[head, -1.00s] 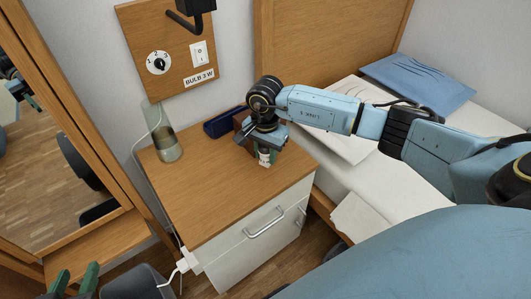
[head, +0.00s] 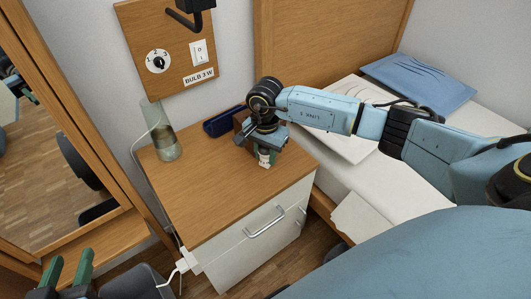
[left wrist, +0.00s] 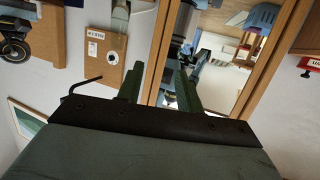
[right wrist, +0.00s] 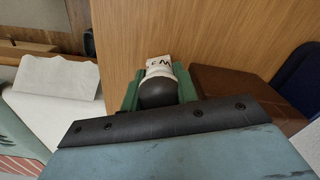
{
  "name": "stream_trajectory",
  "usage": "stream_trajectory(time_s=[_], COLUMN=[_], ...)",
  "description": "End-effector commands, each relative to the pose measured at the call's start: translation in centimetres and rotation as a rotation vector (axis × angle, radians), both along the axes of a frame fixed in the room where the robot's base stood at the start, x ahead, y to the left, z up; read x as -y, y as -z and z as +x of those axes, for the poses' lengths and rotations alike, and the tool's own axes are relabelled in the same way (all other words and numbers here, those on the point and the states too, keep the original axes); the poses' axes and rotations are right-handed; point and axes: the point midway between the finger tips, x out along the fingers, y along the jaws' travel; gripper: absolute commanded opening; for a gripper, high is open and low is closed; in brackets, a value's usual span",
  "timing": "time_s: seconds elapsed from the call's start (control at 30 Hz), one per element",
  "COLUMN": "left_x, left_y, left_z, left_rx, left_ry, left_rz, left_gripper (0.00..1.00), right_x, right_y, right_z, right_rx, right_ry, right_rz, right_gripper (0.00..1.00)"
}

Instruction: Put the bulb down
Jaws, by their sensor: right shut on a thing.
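The bulb (right wrist: 160,84) is in the right wrist view, with a dark rounded end toward the camera and a white part bearing black lettering. My right gripper (right wrist: 157,92) is shut on it, one green finger on each side. In the head view the right gripper (head: 265,156) is over the right part of the bedside cabinet's wooden top (head: 215,190), pointing down, and hides most of the bulb. I cannot tell whether the bulb touches the top. My left gripper (head: 66,270) is at the lower left, open and empty; its spread fingers also show in the left wrist view (left wrist: 157,90).
A glass vessel (head: 166,145) stands at the top's back left. A blue case (head: 224,121) and a brown box (right wrist: 230,82) are close to the right gripper. The cabinet's front has a handle (head: 265,222). The bed (head: 390,172) is at right. The top's front left is clear.

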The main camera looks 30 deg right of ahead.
Motion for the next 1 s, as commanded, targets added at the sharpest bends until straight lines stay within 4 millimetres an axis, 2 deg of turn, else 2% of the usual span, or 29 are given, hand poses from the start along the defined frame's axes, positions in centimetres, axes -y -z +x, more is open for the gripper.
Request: stream_trajectory(time_s=[0.57,0.6,0.67,1.0], left_x=[0.3,0.4,0.4,0.4], left_y=[-1.8,-1.8,-1.9,-1.7], left_z=[0.6,0.6,0.6,0.6], left_rx=[0.096,0.098,0.099,0.086], left_ry=[0.006,0.006,0.006,0.006], left_rz=[-0.024,-0.025,-0.025,-0.022], left_gripper=[0.36,0.36,0.36,0.36], right_x=[0.0,0.0,0.0,0.0], right_y=[0.4,0.4,0.4,0.3], right_z=[0.0,0.0,0.0,0.0], right_rx=[0.0,0.0,0.0,0.0], right_ry=[0.001,0.001,0.001,0.0], right_rz=[0.0,0.0,0.0,0.0], right_gripper=[0.0,0.31,0.39,0.39])
